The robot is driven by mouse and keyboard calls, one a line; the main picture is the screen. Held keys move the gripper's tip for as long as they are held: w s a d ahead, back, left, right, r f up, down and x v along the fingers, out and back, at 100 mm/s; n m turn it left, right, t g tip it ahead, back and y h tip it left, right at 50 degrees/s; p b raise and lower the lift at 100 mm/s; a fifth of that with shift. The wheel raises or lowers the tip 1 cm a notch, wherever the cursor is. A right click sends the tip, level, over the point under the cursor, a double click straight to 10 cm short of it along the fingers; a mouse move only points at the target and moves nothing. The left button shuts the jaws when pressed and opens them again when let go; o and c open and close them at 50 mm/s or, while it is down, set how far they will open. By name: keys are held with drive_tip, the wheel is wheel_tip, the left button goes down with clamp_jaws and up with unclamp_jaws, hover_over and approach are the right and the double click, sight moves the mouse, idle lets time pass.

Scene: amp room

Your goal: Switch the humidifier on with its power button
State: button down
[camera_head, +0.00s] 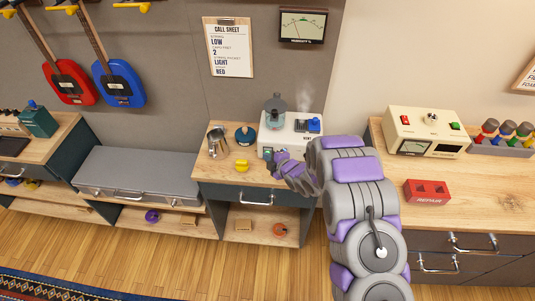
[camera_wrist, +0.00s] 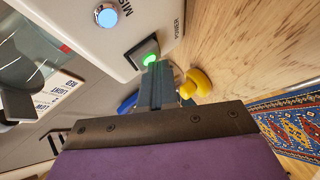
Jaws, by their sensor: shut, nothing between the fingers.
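The humidifier (camera_head: 290,130) is a white box with a clear tank and dark cap on the cabinet top, partly hidden by my arm. Pale mist rises above its right side. In the wrist view its white body (camera_wrist: 105,45) shows a dark power button (camera_wrist: 143,52) marked POWER, with a lit green spot. A round pale-blue lit button (camera_wrist: 107,15) sits beside it, near letters starting "MIS". My gripper (camera_wrist: 158,68) is shut and empty, its fingertips right at the power button; I cannot tell whether they touch. In the head view my gripper (camera_head: 278,166) is at the humidifier's front left.
A metal pitcher (camera_head: 217,142), a dark-blue round item (camera_head: 245,135) and a yellow item (camera_head: 242,166) stand left of the humidifier. A cream meter box (camera_head: 424,130) and a red box (camera_head: 427,191) are on the right counter.

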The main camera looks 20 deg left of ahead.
drive_tip(key=shift+s+d, duration=0.1)
drive_tip(key=shift+s, duration=0.05)
drive_tip(key=shift+s+d+f+b, duration=0.1)
drive_tip(key=shift+s+d+b, duration=0.15)
drive_tip(key=shift+s+b, duration=0.55)
drive_tip(key=shift+s+d+f+b, duration=0.1)
drive_tip(key=shift+s+d+b, duration=0.15)
drive_tip(key=shift+s, duration=0.95)
drive_tip(key=shift+s+d+r+b, duration=0.1)
drive_tip(key=shift+s+b, duration=0.1)
drive_tip(key=shift+s, duration=0.3)
drive_tip(key=shift+s+d+r+b, duration=0.1)
drive_tip(key=shift+s+b, duration=0.05)
drive_tip(key=shift+s, duration=0.3)
